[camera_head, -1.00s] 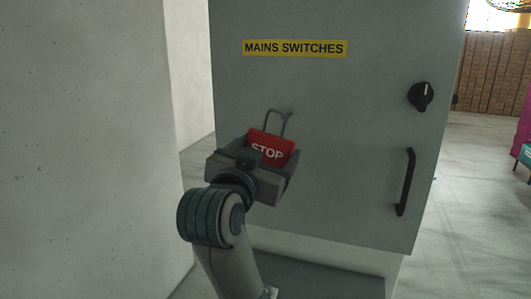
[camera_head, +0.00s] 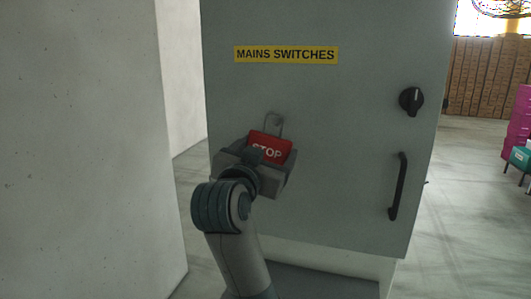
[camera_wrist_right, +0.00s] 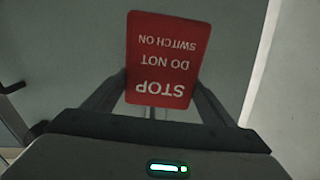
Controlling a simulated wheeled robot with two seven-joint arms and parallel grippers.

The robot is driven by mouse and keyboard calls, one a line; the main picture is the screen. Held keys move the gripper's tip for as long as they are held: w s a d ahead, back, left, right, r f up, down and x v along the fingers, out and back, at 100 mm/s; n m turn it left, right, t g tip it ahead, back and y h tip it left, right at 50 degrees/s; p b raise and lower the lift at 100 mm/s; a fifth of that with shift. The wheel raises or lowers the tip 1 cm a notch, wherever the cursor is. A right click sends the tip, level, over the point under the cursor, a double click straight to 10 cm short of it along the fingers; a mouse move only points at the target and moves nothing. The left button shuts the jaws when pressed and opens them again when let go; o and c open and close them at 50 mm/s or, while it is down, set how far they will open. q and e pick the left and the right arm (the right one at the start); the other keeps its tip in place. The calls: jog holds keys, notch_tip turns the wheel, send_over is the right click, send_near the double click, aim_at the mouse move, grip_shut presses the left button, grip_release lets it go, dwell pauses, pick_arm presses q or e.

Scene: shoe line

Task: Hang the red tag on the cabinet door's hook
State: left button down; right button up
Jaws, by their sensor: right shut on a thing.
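The red tag (camera_head: 271,146) with white STOP lettering is held in my right gripper (camera_head: 268,160), in front of the grey cabinet door (camera_head: 340,120). In the right wrist view the red tag (camera_wrist_right: 167,58) appears upside down, with "STOP DO NOT SWITCH ON" readable, between the two fingers of my right gripper (camera_wrist_right: 162,90). A grey wire loop (camera_head: 275,120) rises just above the tag in the head view. I cannot tell whether it belongs to the tag or is the door's hook. My left gripper is not in view.
A yellow MAINS SWITCHES label (camera_head: 286,55) is on the upper door. A black rotary knob (camera_head: 411,101) and a black handle (camera_head: 398,187) are on the door's right side. A pale wall (camera_head: 85,150) stands close at the left.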

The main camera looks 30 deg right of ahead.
jog(key=shift+x, duration=0.85)
jog(key=shift+w+d+f, duration=0.3)
jog(key=shift+d+f, duration=0.05)
jog(key=shift+f, duration=0.15)
jog(key=shift+f, duration=0.15)
jog(key=o, duration=1.4)
jog(key=shift+c, duration=0.2)
jog(key=shift+w+a, duration=0.1)
